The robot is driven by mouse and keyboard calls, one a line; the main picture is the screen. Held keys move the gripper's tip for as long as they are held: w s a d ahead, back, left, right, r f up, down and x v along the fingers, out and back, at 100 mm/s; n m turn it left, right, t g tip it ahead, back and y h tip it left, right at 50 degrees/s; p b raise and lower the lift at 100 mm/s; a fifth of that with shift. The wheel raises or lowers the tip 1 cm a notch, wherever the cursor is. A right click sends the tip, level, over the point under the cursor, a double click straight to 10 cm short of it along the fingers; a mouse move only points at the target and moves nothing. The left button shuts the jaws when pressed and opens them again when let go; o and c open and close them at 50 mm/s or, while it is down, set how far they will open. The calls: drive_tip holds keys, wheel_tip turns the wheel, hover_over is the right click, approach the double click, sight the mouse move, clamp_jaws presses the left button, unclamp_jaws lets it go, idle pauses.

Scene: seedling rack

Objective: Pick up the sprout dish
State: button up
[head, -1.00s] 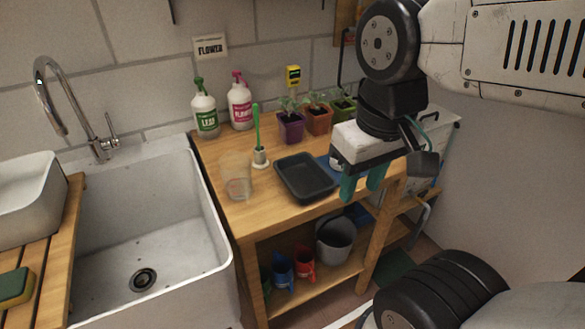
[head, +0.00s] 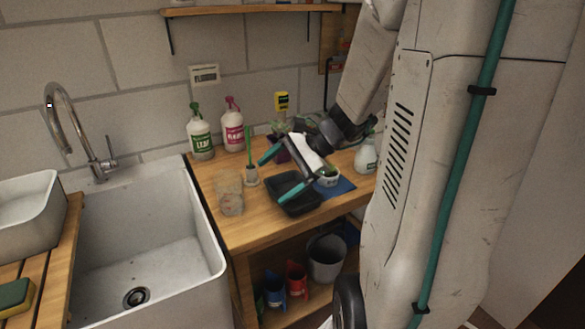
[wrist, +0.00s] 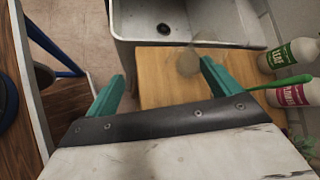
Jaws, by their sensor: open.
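A small white dish (head: 328,179) with something green in it, which looks like the sprout dish, is on the blue mat (head: 344,188) at the right of the wooden bench in the head view. My gripper (head: 272,181) is open, its teal fingers pointing left over the bench above the black tray. The dish is right of the fingertips, beside the gripper body and partly behind it. In the wrist view my gripper (wrist: 162,70) is open with nothing between the fingers. I cannot make out the dish in that view.
The black tray (head: 303,209), a clear beaker (head: 230,196) and a green-handled tool (head: 249,150) in a holder stand left of the dish. Spray bottles (head: 200,135) and potted seedlings are behind. A white bottle (head: 367,157) is at right, and the sink (head: 150,240) is left.

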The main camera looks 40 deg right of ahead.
drive_tip(key=w+d+f+m+t+h, duration=0.1)
drive_tip(key=d+f+m+t, duration=0.1)
drive_tip(key=d+m, duration=0.3)
drive_tip(key=d+f+m+t, duration=0.2)
drive_tip(key=d+f, duration=0.1)
drive_tip(key=d, duration=0.3)
drive_tip(key=m+t+h, duration=0.3)
drive_tip(key=m+h, duration=0.2)
drive_tip(key=m, duration=0.4)
approach(328, 175)
drive_tip(key=w+f, duration=0.2)
drive_tip(key=w, duration=0.1)
drive_tip(key=shift+w+f, duration=0.1)
drive_tip(key=shift+f, duration=0.3)
drive_tip(key=shift+d+f, duration=0.25)
drive_tip(key=x, duration=0.7)
drive_tip(key=shift+w+d+r, duration=0.15)
drive_tip(key=shift+w+d, duration=0.15)
drive_tip(key=shift+w, duration=0.1)
drive_tip(key=shift+t, duration=0.3)
drive_tip(key=c, duration=1.2)
drive_tip(key=shift+r, duration=0.15)
